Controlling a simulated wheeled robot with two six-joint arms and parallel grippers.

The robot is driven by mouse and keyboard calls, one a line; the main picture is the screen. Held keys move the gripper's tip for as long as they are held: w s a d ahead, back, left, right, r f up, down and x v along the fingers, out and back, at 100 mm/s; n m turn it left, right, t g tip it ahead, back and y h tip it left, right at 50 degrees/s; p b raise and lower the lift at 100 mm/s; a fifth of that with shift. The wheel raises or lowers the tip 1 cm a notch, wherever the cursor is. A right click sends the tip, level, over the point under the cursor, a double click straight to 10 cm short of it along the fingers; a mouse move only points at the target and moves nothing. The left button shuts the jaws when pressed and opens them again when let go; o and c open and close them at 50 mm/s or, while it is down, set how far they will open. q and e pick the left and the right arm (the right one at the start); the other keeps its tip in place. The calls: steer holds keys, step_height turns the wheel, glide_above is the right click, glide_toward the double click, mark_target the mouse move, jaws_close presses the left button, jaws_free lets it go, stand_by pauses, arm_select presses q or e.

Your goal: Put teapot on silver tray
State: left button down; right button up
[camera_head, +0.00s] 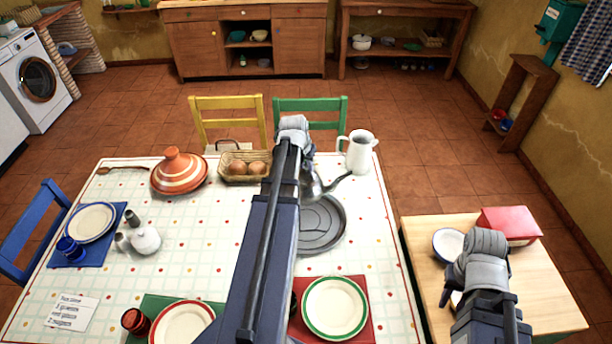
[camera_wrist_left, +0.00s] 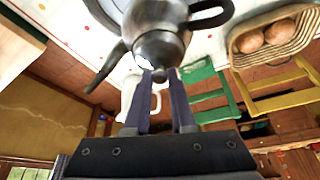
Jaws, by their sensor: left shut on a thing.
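A grey metal teapot (camera_head: 315,188) with a dark spout pointing right shows partly behind my left arm. In the left wrist view the teapot (camera_wrist_left: 160,30) fills the top middle, its lid knob between my left gripper's fingers (camera_wrist_left: 162,76). My left gripper (camera_head: 305,172) is shut on the teapot, its fingers mostly hidden in the head view. The round silver tray (camera_head: 322,232) lies on the table, its left part hidden by my arm. The teapot overlaps the tray's far edge in view; I cannot tell whether it touches it. My right gripper (camera_head: 478,285) is over the wooden side table, fingers hidden.
A white pitcher (camera_head: 358,152) stands right of the teapot. An egg basket (camera_head: 236,178) and a striped tagine (camera_head: 178,176) are to the left. A green-rimmed plate (camera_head: 335,306) lies in front of the tray. A red box (camera_head: 510,224) sits on the side table.

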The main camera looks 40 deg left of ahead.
mark_target(305, 179)
arm_select(q)
steer(key=shift+f+b, duration=3.55)
steer(key=shift+f, duration=0.45)
steer(key=shift+f, duration=0.15)
steer(key=c, duration=0.8)
jaws_free()
steer(key=shift+o, duration=0.2)
steer(key=p+v, duration=1.1)
steer(key=v, duration=0.1)
steer(key=shift+r, duration=0.25)
